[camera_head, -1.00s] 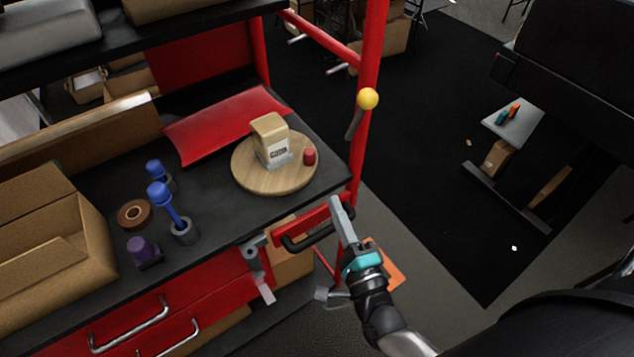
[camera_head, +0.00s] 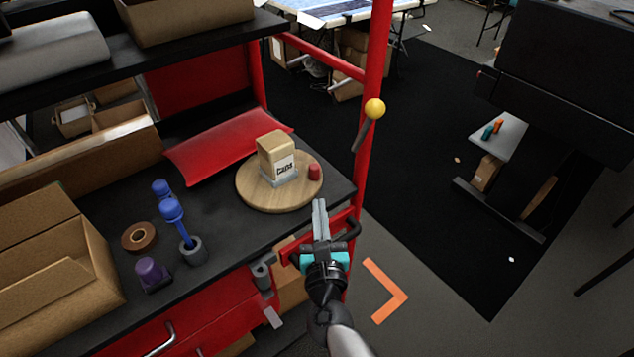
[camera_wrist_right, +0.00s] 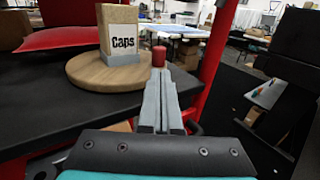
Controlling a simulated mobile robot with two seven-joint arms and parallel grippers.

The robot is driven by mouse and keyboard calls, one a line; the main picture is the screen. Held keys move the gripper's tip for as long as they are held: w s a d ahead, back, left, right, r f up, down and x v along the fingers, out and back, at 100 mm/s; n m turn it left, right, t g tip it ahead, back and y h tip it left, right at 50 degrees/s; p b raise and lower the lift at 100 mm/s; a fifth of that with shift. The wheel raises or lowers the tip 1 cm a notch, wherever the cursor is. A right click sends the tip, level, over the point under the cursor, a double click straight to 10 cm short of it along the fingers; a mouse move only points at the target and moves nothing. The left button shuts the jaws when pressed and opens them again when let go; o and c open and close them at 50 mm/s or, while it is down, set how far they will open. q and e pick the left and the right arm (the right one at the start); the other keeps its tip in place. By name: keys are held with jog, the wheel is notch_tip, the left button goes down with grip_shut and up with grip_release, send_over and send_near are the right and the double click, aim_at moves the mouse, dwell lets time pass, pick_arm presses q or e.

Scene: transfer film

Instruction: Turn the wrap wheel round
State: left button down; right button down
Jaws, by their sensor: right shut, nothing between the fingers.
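The wrap wheel is a round wooden disc (camera_head: 255,200) lying flat on the dark bench top near its right end. A tan box marked "Caps" (camera_head: 275,155) stands on it in a grey holder. A short red peg (camera_head: 314,172) stands on the disc's right rim. My right gripper (camera_head: 320,203) is shut and empty, just off the bench's front edge, below and in front of the peg. In the right wrist view its closed fingers (camera_wrist_right: 159,85) point toward the red peg (camera_wrist_right: 158,56), with the wheel (camera_wrist_right: 105,72) to the left. The left gripper is out of view.
A red post (camera_head: 370,75) with a yellow-knobbed lever (camera_head: 375,109) stands right of the wheel. A red cushion (camera_head: 228,145) lies behind. Blue-handled tools (camera_head: 172,212), a tape roll (camera_head: 139,237) and a cardboard box (camera_head: 60,250) are to the left. A black handle (camera_head: 350,228) is by the gripper.

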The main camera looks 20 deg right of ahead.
aim_at(317, 174)
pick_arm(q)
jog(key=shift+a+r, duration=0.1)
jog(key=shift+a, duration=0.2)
pick_arm(e)
jog(key=shift+x, duration=3.6)
